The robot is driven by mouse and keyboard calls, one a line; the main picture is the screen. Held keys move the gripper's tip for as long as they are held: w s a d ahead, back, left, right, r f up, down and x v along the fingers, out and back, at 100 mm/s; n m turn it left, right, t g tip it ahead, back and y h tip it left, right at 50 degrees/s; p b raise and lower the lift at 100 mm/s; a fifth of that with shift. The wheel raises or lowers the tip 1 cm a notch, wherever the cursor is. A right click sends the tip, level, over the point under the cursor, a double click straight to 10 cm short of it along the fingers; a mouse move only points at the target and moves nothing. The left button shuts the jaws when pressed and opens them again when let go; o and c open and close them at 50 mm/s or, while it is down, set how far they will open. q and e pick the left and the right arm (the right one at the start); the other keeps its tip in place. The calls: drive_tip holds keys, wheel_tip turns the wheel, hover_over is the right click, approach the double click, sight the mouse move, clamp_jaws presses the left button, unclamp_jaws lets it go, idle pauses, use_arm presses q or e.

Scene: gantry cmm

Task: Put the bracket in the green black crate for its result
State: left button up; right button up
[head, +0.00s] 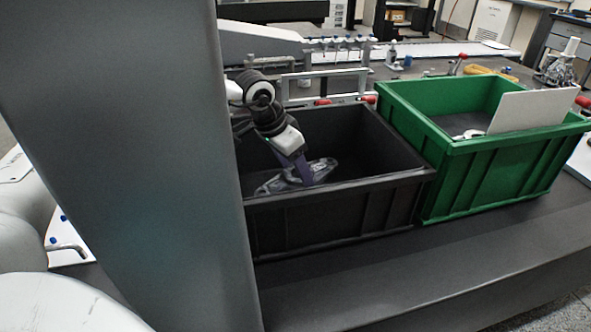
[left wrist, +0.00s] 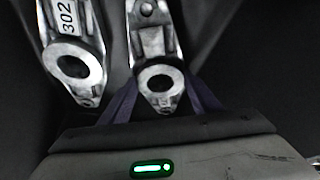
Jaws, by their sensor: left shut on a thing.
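My left gripper (head: 303,172) reaches down into the black crate (head: 345,222), and its purple fingers are near the crate floor. In the left wrist view the left gripper (left wrist: 160,95) is shut on a grey metal bracket (left wrist: 155,45) with a round hole in its end. A second bracket (left wrist: 78,45) with a white label reading 302 lies beside it, outside the fingers. The head view shows grey metal parts (head: 270,187) around the fingertips, partly hidden by them. The green crate (head: 500,175) stands right of the black one. My right gripper is not in view.
A white panel (head: 535,110) stands upright in the green crate, with a pale metal part (head: 468,134) beside it. The black crate's walls surround the left gripper. Behind the crates is a bench with small fixtures and red-handled items (head: 370,99).

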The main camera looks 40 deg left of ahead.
use_arm(q)
drive_tip(key=shift+f, duration=0.1)
drive_tip(key=o, duration=1.5)
drive_tip(key=shift+r, duration=0.35)
drive_tip(key=p+v, duration=0.1)
drive_tip(key=v, duration=1)
drive_tip(key=shift+s+r, duration=0.25)
